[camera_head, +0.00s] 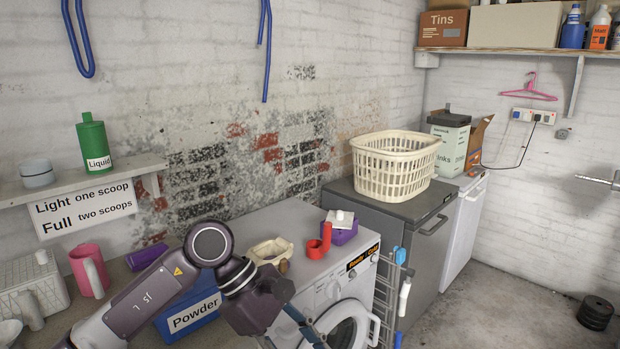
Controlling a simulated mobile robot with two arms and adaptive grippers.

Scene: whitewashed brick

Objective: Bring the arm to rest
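My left arm comes in from the lower left and reaches over the blue box labelled Powder (192,318) toward the front of the white washing machine (322,285). My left gripper (304,330) is at the bottom edge, in front of the machine and beside its round door (350,328), which stands open. The gripper is dark and partly cut off, so I cannot see whether its fingers are apart or whether it touches the door. My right gripper is not in view.
A laundry basket (393,168) stands on the grey appliance (395,205). A rack (388,290) stands beside the machine. The floor at right is mostly clear.

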